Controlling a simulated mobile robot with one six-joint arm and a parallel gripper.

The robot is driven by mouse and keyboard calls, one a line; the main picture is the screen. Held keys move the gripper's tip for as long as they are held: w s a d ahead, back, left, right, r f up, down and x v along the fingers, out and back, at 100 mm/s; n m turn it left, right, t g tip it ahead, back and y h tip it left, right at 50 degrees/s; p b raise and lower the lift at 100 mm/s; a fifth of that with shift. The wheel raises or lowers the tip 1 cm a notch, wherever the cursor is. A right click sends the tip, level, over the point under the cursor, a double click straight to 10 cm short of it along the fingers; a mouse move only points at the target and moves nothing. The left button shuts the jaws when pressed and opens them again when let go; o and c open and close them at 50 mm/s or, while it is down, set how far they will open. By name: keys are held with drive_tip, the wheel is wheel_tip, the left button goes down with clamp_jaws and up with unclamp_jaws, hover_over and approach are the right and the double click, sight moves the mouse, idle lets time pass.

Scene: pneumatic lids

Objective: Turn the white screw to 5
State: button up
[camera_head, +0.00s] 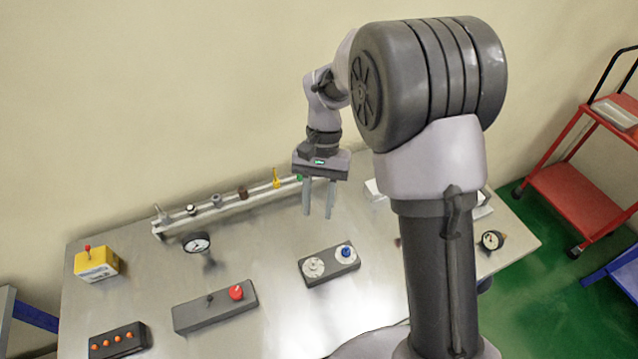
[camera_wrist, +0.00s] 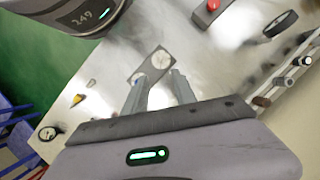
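A small dark grey box (camera_head: 329,265) on the metal table carries two round white dials. The left one, a white screw dial (camera_head: 313,267), has a white centre; its numbers are too small to read. The right dial has a blue knob (camera_head: 346,251) on it. In the wrist view the box and the white screw dial (camera_wrist: 161,60) show just beyond the fingertips. My gripper (camera_head: 317,215) is open and empty, fingers pointing down, above the table and behind the box, apart from it. In the wrist view the fingers (camera_wrist: 158,77) partly cover the box's near end.
A grey box with a red button (camera_head: 236,292) and a black lever stands left of the dial box. A black gauge (camera_head: 196,242) stands upright farther back. A rail with several valves (camera_head: 216,201) runs along the wall. A yellow box (camera_head: 96,263) sits at far left.

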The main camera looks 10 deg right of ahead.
drive_tip(key=shift+p+v, duration=0.3)
drive_tip(key=shift+v, duration=1.65)
drive_tip(key=s+d+t+b, duration=0.2)
drive_tip(key=s+t+b, duration=0.3)
drive_tip(key=s+b, duration=0.2)
drive_tip(key=s+d+f+t+b, duration=0.1)
drive_tip(key=s+d+t+b, duration=0.1)
drive_tip(key=s+t+b, duration=0.3)
drive_tip(key=s+b, duration=0.3)
drive_tip(key=s, duration=0.3)
drive_tip(key=shift+d+m+y, duration=0.15)
drive_tip(key=shift+m+y, duration=0.15)
drive_tip(key=shift+m, duration=0.1)
drive_tip(key=shift+s, duration=0.1)
drive_tip(key=shift+f, duration=0.1)
